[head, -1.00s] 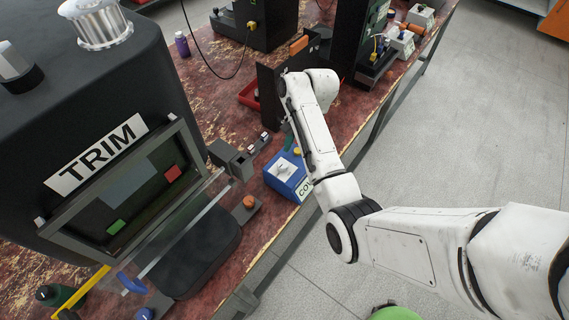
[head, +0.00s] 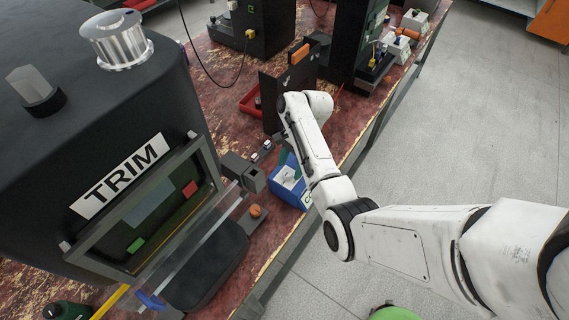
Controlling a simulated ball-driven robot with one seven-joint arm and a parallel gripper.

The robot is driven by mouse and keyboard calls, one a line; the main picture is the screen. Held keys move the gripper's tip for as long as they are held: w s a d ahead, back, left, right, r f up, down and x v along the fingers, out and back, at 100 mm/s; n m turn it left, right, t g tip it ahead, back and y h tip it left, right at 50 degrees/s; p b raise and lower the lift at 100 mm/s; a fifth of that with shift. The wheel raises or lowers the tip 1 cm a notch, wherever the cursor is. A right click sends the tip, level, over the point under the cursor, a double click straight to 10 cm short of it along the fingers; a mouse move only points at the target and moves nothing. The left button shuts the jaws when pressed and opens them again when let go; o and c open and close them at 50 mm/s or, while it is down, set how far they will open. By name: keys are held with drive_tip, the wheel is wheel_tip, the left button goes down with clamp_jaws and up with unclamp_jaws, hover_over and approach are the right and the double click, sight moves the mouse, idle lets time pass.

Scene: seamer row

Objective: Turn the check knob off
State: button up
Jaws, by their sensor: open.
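No label reading "check" is legible, so I cannot tell which knob is the check knob. A blue box (head: 291,189) with a pale knob on top stands at the table's front edge. Its label is mostly covered by my arm; only its first letters show. Farther back stand a white box with a blue knob (head: 396,48) and another white box (head: 414,20) near the table's right edge. Their labels are too small to read. My arm reaches over the table beside the blue box.
The black TRIM machine (head: 90,120) fills the left, with a clear guard jutting forward. A dark upright panel (head: 290,85) and a black machine column (head: 352,40) stand beyond my wrist. An orange-brown button (head: 256,211) sits near the front edge. The grey floor at right is clear.

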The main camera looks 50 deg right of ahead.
drive_tip(key=shift+a+f, duration=0.25)
drive_tip(key=shift+f, duration=0.35)
drive_tip(key=shift+c, duration=0.4)
drive_tip(key=c, duration=0.9)
drive_tip(key=shift+w, duration=0.1)
drive_tip(key=shift+c, duration=0.2)
